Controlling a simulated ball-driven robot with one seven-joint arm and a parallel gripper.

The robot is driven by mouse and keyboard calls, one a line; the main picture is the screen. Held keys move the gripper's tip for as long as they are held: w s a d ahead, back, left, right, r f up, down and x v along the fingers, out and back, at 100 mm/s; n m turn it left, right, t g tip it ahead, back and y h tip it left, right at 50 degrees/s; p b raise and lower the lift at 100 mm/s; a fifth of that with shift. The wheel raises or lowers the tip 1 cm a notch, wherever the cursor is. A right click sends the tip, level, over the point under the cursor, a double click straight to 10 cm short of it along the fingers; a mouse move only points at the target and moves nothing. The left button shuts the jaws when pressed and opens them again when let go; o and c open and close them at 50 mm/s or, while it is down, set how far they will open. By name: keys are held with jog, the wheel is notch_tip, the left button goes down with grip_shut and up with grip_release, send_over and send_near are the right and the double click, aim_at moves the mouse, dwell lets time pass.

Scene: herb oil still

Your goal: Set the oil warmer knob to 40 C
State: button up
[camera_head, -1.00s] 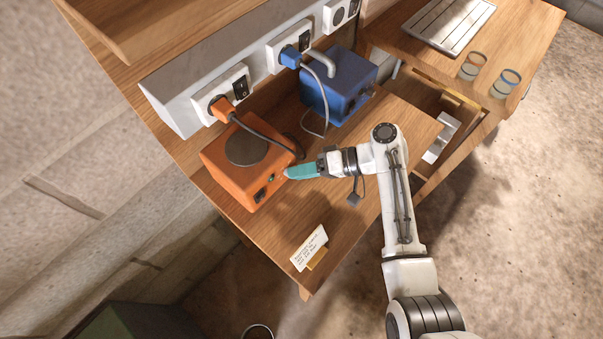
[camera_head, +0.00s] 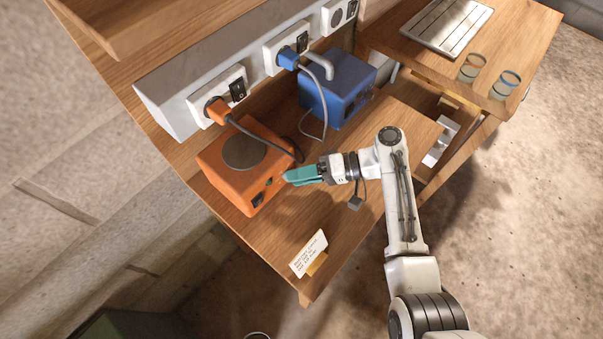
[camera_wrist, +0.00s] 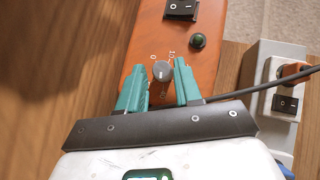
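The orange box (camera_head: 212,165) with a round dark plate on top stands at the left of the bench; I take it for the oil warmer. In the wrist view, its orange panel (camera_wrist: 140,45) carries a grey knob (camera_wrist: 162,71) with a pale pointer line and small white marks around it, too small to read surely. My gripper (camera_head: 287,179) is at the box's front face. In the wrist view, the teal fingers of my gripper (camera_wrist: 161,67) are apart, one on each side of the knob, with narrow gaps. The knob's contact with them cannot be made out.
Two glass jars (camera_head: 504,84) stand at the right.

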jog(key=shift+o, duration=1.2)
jog(key=shift+w, duration=0.1)
jog(key=b+v, duration=0.2)
jog(key=v, duration=0.8)
jog(key=shift+d, duration=0.4)
jog(key=shift+r, duration=0.15)
